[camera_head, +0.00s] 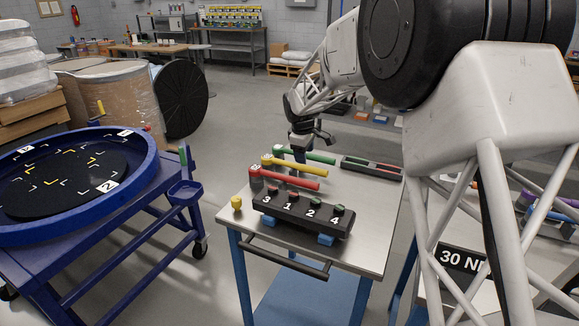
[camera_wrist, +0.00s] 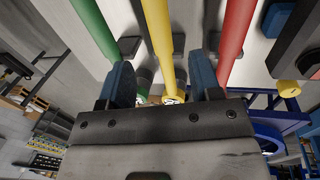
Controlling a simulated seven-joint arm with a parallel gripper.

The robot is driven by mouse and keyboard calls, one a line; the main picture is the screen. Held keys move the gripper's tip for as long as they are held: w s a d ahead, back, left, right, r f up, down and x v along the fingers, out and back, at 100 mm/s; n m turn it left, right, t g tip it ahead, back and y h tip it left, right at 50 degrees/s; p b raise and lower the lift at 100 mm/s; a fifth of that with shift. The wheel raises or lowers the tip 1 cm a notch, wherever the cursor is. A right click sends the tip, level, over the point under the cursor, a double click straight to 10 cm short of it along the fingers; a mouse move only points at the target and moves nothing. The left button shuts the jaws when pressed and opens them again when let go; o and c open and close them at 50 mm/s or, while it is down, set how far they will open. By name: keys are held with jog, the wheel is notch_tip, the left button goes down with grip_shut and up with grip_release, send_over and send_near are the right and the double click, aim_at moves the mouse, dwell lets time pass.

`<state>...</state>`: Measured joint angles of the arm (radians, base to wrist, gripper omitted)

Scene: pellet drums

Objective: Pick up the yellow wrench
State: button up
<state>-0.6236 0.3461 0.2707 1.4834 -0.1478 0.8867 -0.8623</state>
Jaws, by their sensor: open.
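The yellow wrench (camera_head: 298,167) lies on the steel-topped cart (camera_head: 372,235), between the green wrench (camera_head: 315,157) and the red wrench (camera_head: 290,181). In the wrist view, the yellow wrench (camera_wrist: 160,38) runs between the two blue fingers of my gripper (camera_wrist: 160,82), with gaps on both sides. In the wrist view, the green wrench (camera_wrist: 92,28) is left of the fingers and the red wrench (camera_wrist: 236,35) is right. Exact finger height against the handle cannot be told.
A small yellow knob (camera_head: 237,203) sits at the cart's left edge. A black tray (camera_head: 372,167) lies at the back right. A blue round table (camera_head: 150,163) stands to the left.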

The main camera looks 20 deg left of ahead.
aim_at(305, 166)
jog(key=shift+w+f, duration=0.25)
jog(key=shift+f, duration=1)
jog(key=shift+w+f, duration=0.25)
jog(key=shift+f, duration=1.05)
jog(key=shift+w+f, duration=0.2)
jog(key=shift+f, duration=1.05)
grip_shut()
